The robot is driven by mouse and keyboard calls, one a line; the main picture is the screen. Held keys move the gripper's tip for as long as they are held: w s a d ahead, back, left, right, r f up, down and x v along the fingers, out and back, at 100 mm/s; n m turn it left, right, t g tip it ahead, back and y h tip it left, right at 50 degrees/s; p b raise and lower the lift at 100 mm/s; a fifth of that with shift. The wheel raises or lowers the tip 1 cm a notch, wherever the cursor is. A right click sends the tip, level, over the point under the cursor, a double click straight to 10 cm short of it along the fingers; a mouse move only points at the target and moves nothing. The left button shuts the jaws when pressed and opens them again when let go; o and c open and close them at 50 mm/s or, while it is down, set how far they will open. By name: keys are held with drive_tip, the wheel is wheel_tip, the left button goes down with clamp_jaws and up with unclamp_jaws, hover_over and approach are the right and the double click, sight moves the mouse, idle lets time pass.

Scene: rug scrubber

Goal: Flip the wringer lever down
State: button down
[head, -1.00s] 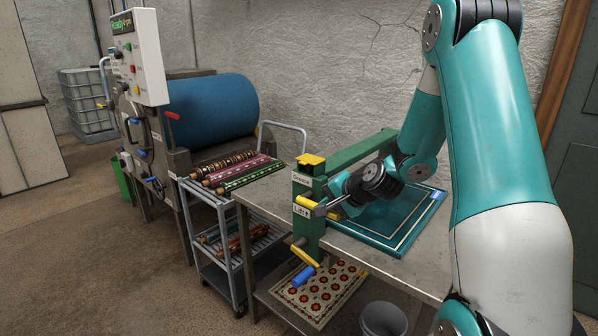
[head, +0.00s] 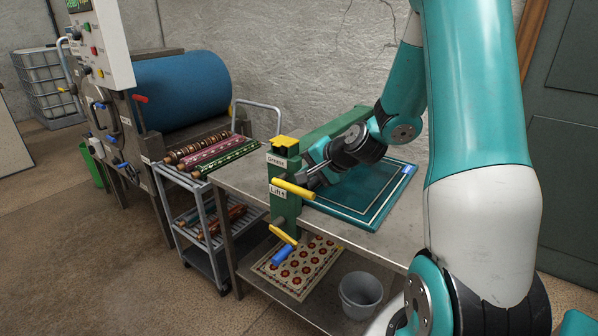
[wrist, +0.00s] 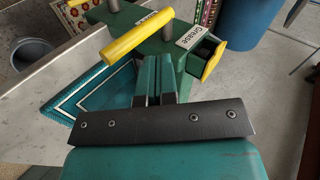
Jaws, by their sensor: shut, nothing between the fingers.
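The green wringer post (head: 285,205) stands at the table's left front corner, with "Grease" and "Lift" labels. A yellow lever handle (head: 293,188) sticks out by the "Lift" label, tilted slightly down to the right; it also shows in the wrist view (wrist: 137,38). My gripper (head: 308,178) is shut and empty, close behind the handle's right part. In the wrist view its paired fingers (wrist: 158,70) point at the post, just below the handle in the picture. I cannot tell whether they touch it. Which handle is the wringer lever is not labelled.
A yellow-topped grease box (head: 284,146) caps the post. A second yellow handle (head: 283,235) and a blue grip (head: 283,255) sit lower. A teal rug (head: 360,200) lies on the table (head: 235,178). A patterned rug (head: 298,268) and a bucket (head: 361,294) are below.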

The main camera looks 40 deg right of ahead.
drive_tip(key=f+v, duration=0.1)
drive_tip(key=v, duration=0.6)
drive_tip(key=shift+s+d+b, duration=0.2)
drive_tip(key=shift+s+b, duration=0.1)
drive_tip(key=shift+s, duration=0.15)
